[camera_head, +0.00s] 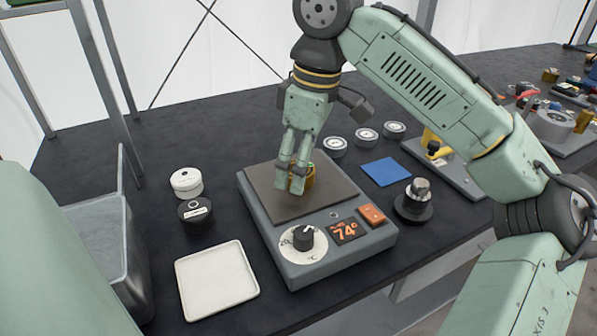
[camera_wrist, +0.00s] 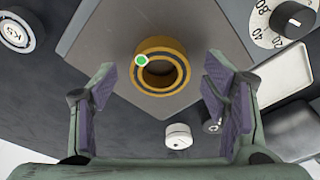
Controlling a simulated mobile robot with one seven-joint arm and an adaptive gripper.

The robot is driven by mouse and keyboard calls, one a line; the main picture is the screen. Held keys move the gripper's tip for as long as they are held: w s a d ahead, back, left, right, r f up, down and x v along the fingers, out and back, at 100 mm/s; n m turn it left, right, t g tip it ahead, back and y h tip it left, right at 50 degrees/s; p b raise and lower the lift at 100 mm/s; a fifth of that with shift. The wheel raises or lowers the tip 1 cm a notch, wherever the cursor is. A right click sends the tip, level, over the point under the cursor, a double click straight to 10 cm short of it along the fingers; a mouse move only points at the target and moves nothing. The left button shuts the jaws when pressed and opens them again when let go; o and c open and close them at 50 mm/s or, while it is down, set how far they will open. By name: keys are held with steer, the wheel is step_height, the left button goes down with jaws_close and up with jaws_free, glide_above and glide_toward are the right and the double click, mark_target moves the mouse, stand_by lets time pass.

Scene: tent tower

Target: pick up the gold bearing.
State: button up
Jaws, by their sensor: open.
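The gold bearing (camera_wrist: 160,66) is a thick ring with a dark inner groove and a green dot on its face. It rests on the brown top plate of the grey hot plate (camera_head: 276,182). In the head view the gold bearing (camera_head: 309,181) is partly hidden behind my fingers. My gripper (camera_head: 285,185) is over the plate, pointing down. In the wrist view my gripper (camera_wrist: 160,95) is open, with its purple-padded fingers wide apart. The ring appears between and just beyond the fingertips, and no finger visibly touches it.
The hot plate's front has a dial (camera_head: 303,241) and a display (camera_head: 346,231) reading 74°. A white tray (camera_head: 182,293), white and black round pieces, a metal bin (camera_head: 120,245), a blue pad (camera_head: 381,172) and a dark knobbed piece (camera_head: 415,201) surround it. Several round weights stand behind.

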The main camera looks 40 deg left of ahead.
steer(key=shift+f, duration=0.2)
steer(key=c, duration=1.3)
steer(key=shift+r, duration=0.1)
